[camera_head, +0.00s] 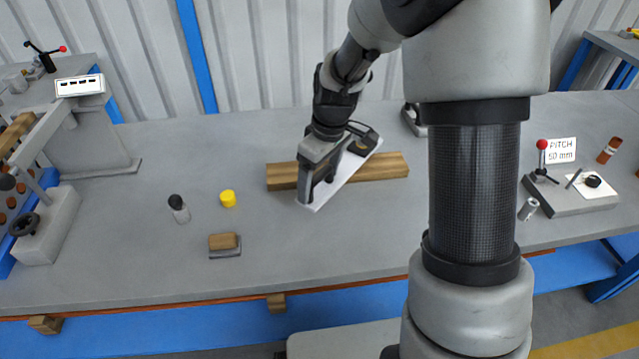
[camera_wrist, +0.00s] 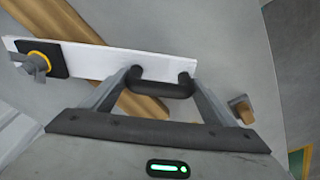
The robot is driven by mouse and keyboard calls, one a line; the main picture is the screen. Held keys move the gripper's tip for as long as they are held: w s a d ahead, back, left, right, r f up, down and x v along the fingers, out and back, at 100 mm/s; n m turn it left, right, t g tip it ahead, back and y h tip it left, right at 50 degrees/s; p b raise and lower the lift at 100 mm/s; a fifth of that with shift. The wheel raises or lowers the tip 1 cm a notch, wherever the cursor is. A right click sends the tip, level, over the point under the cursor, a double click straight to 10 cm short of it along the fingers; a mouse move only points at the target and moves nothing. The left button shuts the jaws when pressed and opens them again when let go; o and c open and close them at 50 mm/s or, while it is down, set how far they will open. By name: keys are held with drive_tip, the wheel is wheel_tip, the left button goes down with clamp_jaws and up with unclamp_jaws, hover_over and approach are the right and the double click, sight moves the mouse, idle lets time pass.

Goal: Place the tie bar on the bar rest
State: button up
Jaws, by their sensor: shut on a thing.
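A long flat white bar (camera_head: 324,194), which I take to be the tie bar, has a black handle (camera_wrist: 163,84) near one end. It also shows in the wrist view (camera_wrist: 100,57), with a black square pad (camera_wrist: 55,62) bearing a yellow ring and grey knob at its other end. My gripper (camera_head: 318,188) is shut on the black handle; its fingers (camera_wrist: 162,80) stand at the handle's two ends. A wooden beam (camera_head: 388,167), perhaps the bar rest, lies on the bench beneath. The white bar crosses above it at a slant. I cannot tell whether they touch.
On the grey bench (camera_head: 130,240) stand a black-capped grey cylinder (camera_head: 180,210), a yellow cap (camera_head: 228,198) and a small wooden block (camera_head: 223,242), all left of my gripper. A fixture (camera_head: 40,225) fills the left end. A lever plate (camera_head: 570,195) is at right.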

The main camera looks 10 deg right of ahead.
drive_tip(key=shift+f, duration=0.6)
drive_tip(key=shift+f, duration=0.1)
drive_tip(key=o, duration=1.7)
drive_tip(key=shift+f, duration=0.1)
